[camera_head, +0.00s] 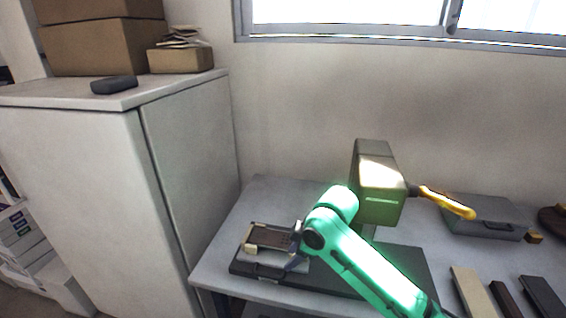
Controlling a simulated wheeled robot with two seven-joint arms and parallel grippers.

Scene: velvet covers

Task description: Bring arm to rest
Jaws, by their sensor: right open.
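My right arm, bright green, comes in from the lower right across the table. Its dark gripper (276,249) is open at the left end of the dark base of a press-like machine (378,184). A small flat brown and pale piece (265,237) lies at the gripper's fingers; whether they touch it I cannot tell. The machine has an olive-grey head and a yellow handle (446,202) pointing right. My forearm hides part of the machine's base. My left gripper is not in view.
A grey case (484,217) stands at the back right of the grey table (222,262). Pale and dark flat strips (472,291) lie at the front right. A tall white cabinet (80,150) stands close on the left, with cardboard boxes (105,45) on top. The wall is behind.

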